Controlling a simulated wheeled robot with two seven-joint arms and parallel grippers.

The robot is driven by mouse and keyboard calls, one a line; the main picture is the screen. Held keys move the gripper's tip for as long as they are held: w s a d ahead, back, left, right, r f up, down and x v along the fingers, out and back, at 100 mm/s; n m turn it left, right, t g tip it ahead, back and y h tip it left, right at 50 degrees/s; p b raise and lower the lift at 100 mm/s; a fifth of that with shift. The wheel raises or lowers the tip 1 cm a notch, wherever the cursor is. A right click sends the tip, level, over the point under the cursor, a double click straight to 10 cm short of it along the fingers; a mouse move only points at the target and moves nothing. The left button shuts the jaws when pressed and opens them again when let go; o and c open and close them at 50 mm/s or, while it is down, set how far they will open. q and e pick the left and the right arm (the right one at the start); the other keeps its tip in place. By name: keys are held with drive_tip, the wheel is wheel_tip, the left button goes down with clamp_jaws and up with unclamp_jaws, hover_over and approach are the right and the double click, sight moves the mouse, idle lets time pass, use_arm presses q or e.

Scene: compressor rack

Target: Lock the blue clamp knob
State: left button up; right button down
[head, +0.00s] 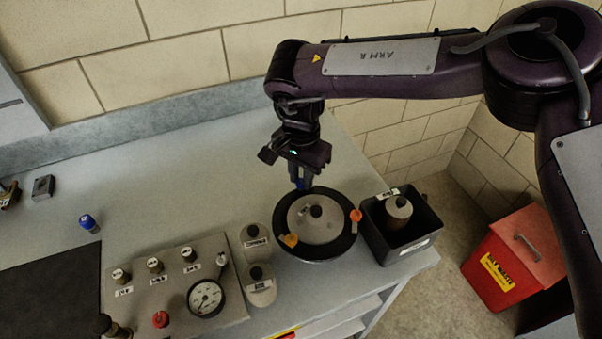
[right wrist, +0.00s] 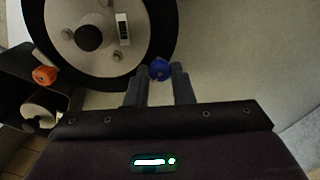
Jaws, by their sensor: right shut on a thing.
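The blue clamp knob (right wrist: 160,69) sits at the rim of a round black-edged vessel lid and shows between my fingertips in the right wrist view. In the head view the blue knob (head: 301,184) is mostly hidden beneath my right gripper (head: 300,180), which points down at the lid's far edge. My right gripper (right wrist: 160,80) is shut on the blue knob. The round lid (head: 330,226) has a grey plate and a black centre knob. My left gripper is not in view.
A black bin (head: 436,232) holding a canister stands right of the lid at the bench edge. Two labelled canisters (head: 257,243) and a gauge panel (head: 140,270) are left. A loose blue-topped item (head: 87,222) lies farther left. A red waste box (head: 510,265) is on the floor.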

drive_tip(key=shift+m, duration=0.4)
drive_tip(key=m, duration=0.3)
drive_tip(key=shift+r+m+p, duration=0.1)
drive_tip(key=shift+m+p, duration=0.25)
drive_tip(key=shift+m, duration=0.05)
drive_tip(key=m, duration=0.4)
drive_tip(key=shift+m, duration=0.3)
drive_tip(key=m, duration=0.8)
drive_tip(key=shift+m, duration=0.3)
drive_tip(key=shift+w, duration=0.1)
drive_tip(key=c, duration=1.3)
unclamp_jaws()
drive_tip(key=shift+o, duration=0.2)
